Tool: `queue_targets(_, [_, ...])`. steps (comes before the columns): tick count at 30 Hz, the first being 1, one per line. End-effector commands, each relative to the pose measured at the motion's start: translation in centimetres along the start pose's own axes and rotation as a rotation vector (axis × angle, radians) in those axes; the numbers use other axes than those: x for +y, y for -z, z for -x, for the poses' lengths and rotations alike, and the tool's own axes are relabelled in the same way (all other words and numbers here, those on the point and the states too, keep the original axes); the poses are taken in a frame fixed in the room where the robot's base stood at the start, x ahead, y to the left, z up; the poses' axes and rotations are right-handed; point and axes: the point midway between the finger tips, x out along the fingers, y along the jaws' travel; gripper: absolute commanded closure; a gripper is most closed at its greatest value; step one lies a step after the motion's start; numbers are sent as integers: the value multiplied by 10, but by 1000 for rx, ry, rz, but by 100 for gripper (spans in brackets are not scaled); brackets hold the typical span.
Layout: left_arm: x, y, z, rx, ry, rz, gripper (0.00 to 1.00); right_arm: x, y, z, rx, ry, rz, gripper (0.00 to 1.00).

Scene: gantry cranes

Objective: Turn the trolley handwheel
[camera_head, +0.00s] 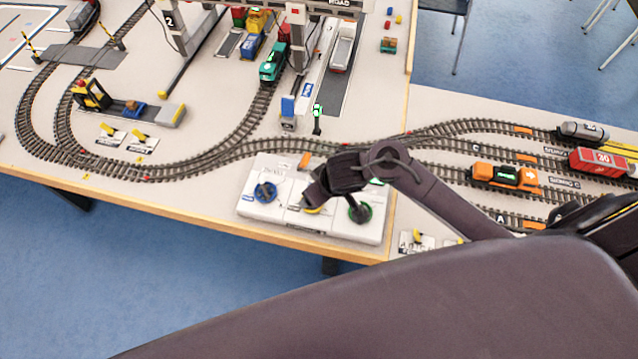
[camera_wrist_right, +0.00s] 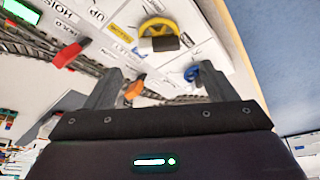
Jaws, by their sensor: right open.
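A white control panel (camera_head: 290,222) lies at the table's front edge with three handwheels in a row. The blue handwheel (camera_head: 265,191) is at its left and shows in full. The yellow handwheel (camera_head: 313,209) is mostly hidden under my right gripper. The green handwheel (camera_head: 360,211) is at the right. I cannot read which label says trolley. My right gripper (camera_head: 332,203) is over the panel's middle. In the right wrist view my right gripper (camera_wrist_right: 160,72) is open and empty, with the yellow handwheel (camera_wrist_right: 160,33) and blue handwheel (camera_wrist_right: 192,73) ahead of it. My left gripper is out of view.
A red lever (camera_wrist_right: 68,53) and an orange lever (camera_wrist_right: 135,89) show in the right wrist view. Rails (camera_head: 215,160) run just behind the panel. An orange locomotive (camera_head: 505,176) and a red wagon (camera_head: 598,162) stand at the right. The blue floor (camera_head: 130,290) lies in front.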

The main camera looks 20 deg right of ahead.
Motion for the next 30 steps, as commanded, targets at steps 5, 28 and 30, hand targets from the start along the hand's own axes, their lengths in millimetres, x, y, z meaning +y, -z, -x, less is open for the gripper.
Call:
queue_targets(5, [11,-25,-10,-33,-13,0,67,1,-2,-28,-3,-2,2,22])
queue_targets(28, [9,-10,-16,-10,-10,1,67,0,-1,-75,-1,1,6,34])
queue_targets(30, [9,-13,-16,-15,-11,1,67,0,-1,-75,-1,1,6,43])
